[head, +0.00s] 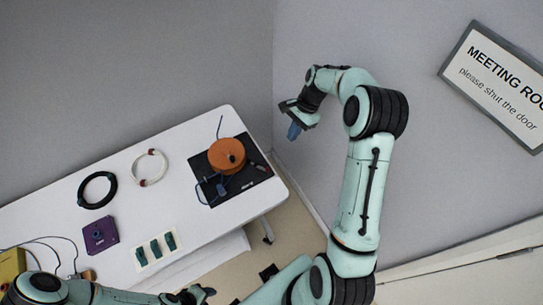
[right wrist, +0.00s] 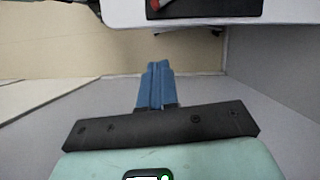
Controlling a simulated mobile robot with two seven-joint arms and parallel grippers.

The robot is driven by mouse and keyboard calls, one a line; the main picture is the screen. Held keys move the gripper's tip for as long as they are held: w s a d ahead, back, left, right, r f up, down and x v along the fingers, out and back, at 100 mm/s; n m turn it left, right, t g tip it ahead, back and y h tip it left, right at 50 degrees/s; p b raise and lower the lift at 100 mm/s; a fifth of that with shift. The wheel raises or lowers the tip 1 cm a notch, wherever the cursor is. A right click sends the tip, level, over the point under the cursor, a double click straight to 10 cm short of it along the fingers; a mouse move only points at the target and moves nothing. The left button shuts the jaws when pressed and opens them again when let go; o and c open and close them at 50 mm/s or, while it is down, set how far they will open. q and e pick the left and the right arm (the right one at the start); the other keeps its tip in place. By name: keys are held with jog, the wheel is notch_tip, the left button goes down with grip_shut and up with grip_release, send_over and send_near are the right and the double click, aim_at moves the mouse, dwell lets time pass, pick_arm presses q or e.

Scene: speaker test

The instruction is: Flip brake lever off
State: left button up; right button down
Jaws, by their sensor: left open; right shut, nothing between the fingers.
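An orange round spool (head: 227,155) with a dark hub sits on a black mat (head: 253,178) at the right end of the white table. A small dark blue part (head: 221,188) shows just below the spool; I cannot tell whether it is the brake lever. My right gripper (head: 294,131) is raised to the right of the table, apart from the spool, with its blue fingers shut and empty. These fingers also show in the right wrist view (right wrist: 157,85). My left gripper (head: 203,293) is low at the table's front edge, open, partly cut off by the frame bottom.
The white table (head: 120,190) also holds a black ring (head: 97,204), a white cable loop (head: 135,168), a purple box (head: 100,222), a card with several dark green pieces (head: 143,257) and a yellow box (head: 12,266) with wires. A sign hangs on the right wall.

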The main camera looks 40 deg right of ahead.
pick_arm(q)
jog(key=shift+s, duration=0.1)
pick_arm(e)
jog(key=shift+s, duration=0.1)
send_near(269, 172)
jog(key=d+f, duration=0.3)
jog(key=f, duration=0.1)
jog(key=a, duration=0.3)
jog(key=shift+w+a+f, duration=0.25)
jog(key=shift+a+f, duration=0.15)
pick_arm(q)
jog(key=shift+s+f, duration=0.15)
jog(key=shift+f, duration=0.1)
pick_arm(e)
jog(key=shift+s+a+m, duration=0.15)
jog(key=shift+s+m, duration=0.05)
jog(key=shift+m, duration=0.1)
